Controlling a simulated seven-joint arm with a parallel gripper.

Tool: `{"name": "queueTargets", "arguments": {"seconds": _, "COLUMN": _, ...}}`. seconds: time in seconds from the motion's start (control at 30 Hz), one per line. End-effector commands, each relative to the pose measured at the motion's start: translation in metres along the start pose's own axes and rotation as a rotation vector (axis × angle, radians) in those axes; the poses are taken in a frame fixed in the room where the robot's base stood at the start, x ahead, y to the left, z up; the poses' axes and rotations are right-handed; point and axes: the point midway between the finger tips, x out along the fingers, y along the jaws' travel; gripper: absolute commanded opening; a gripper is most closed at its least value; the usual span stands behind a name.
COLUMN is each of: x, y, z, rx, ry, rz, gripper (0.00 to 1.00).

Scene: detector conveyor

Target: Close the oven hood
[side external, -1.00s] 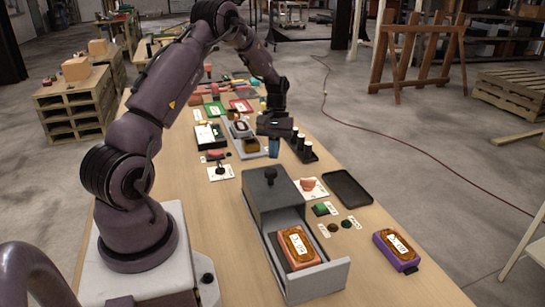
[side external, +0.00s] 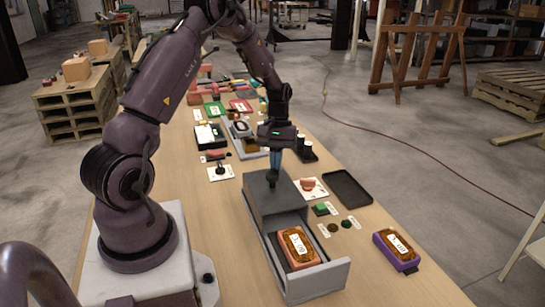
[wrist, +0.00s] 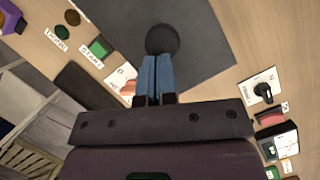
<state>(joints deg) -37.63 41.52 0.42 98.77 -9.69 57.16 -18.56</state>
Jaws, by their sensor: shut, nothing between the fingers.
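The oven hood (side external: 288,190) is a dark grey box cover with a black knob (side external: 271,182) on top. It covers the back part of a lighter grey open-topped base (side external: 318,287). In the open front part lies an orange block with a brown top and white label (side external: 299,245). My gripper (side external: 275,166) points down just above the knob, its blue fingers shut with nothing between them. In the wrist view the fingertips (wrist: 157,62) are beside the knob (wrist: 162,40) over the grey hood (wrist: 205,55); I cannot tell whether they touch it.
A purple-cased block (side external: 396,250) lies right of the base. A black tray (side external: 347,187), a white card with a red piece (side external: 310,187) and small labelled buttons (side external: 322,209) lie close to the hood's right. Bare wood (side external: 225,230) shows on its left.

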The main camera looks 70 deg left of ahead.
Motion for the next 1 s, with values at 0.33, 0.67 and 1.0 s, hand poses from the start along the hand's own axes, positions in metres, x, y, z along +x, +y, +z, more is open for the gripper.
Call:
{"name": "queueTargets", "arguments": {"seconds": 0.33, "x": 0.028, "y": 0.041, "z": 0.079, "rx": 0.007, "ry": -0.005, "rz": -0.004, "gripper": 0.0}}
{"name": "queueTargets", "arguments": {"seconds": 0.67, "x": 0.045, "y": 0.068, "z": 0.129, "rx": 0.003, "ry": -0.004, "rz": -0.004, "gripper": 0.0}}
{"name": "queueTargets", "arguments": {"seconds": 1.0, "x": 0.049, "y": 0.073, "z": 0.137, "rx": -0.002, "ry": -0.003, "rz": -0.002, "gripper": 0.0}}
